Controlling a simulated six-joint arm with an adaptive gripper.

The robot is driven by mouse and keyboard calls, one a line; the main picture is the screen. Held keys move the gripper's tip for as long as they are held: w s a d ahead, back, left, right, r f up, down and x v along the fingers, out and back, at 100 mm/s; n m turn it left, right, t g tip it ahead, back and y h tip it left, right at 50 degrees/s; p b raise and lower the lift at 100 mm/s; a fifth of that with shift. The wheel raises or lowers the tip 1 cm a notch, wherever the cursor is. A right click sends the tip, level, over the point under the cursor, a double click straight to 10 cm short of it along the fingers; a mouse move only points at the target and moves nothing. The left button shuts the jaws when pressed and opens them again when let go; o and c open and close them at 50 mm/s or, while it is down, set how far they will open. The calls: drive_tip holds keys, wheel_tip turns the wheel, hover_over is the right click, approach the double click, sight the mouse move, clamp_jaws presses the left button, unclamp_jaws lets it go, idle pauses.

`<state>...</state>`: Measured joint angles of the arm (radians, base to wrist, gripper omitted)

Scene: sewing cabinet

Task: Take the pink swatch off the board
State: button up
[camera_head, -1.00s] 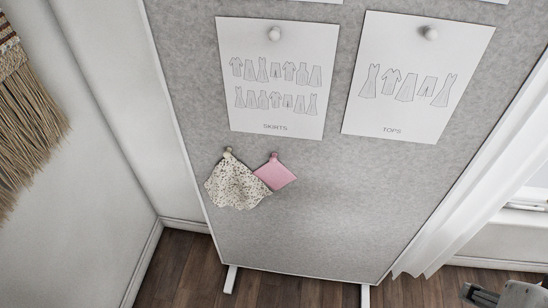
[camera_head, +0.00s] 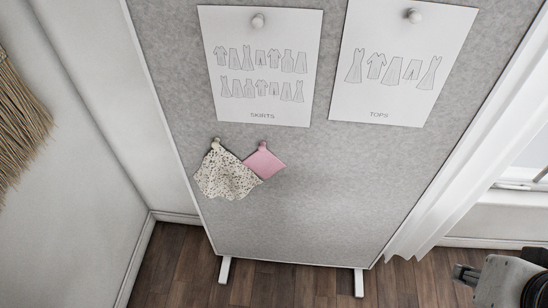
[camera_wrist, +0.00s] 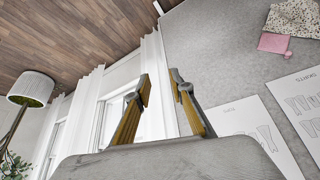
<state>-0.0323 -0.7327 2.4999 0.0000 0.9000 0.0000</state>
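The pink swatch (camera_head: 264,161) hangs from a pin on the grey felt board (camera_head: 300,205), in the lower left part of the board. A speckled cream swatch (camera_head: 226,177) hangs right beside it on its own pin. The pink swatch also shows in the wrist view (camera_wrist: 273,44), at the upper right under the speckled one. My gripper (camera_wrist: 160,85) is open and empty in the wrist view, its two fingers well apart and away from the swatch. In the head view it shows at the lower right edge, with only part of it in frame.
Two pinned paper sheets, one marked SKIRTS (camera_head: 262,70) and one marked TOPS (camera_head: 388,62), hang above. A white curtain (camera_head: 470,140) and window are at the right. A woven hanging (camera_head: 20,110) is at the far left.

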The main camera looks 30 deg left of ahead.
drive_tip(key=a+f+n+g, duration=0.2)
drive_tip(key=a+f+g, duration=0.15)
drive_tip(key=f, duration=0.25)
drive_tip(key=n+t+y, duration=0.6)
drive_tip(key=n+y, duration=0.5)
drive_tip(key=n, duration=0.1)
approach(263, 150)
drive_tip(key=shift+w+g, duration=0.25)
drive_tip(key=shift+w, duration=0.05)
drive_tip(key=shift+a+f, duration=0.1)
drive_tip(key=shift+x, duration=3.85)
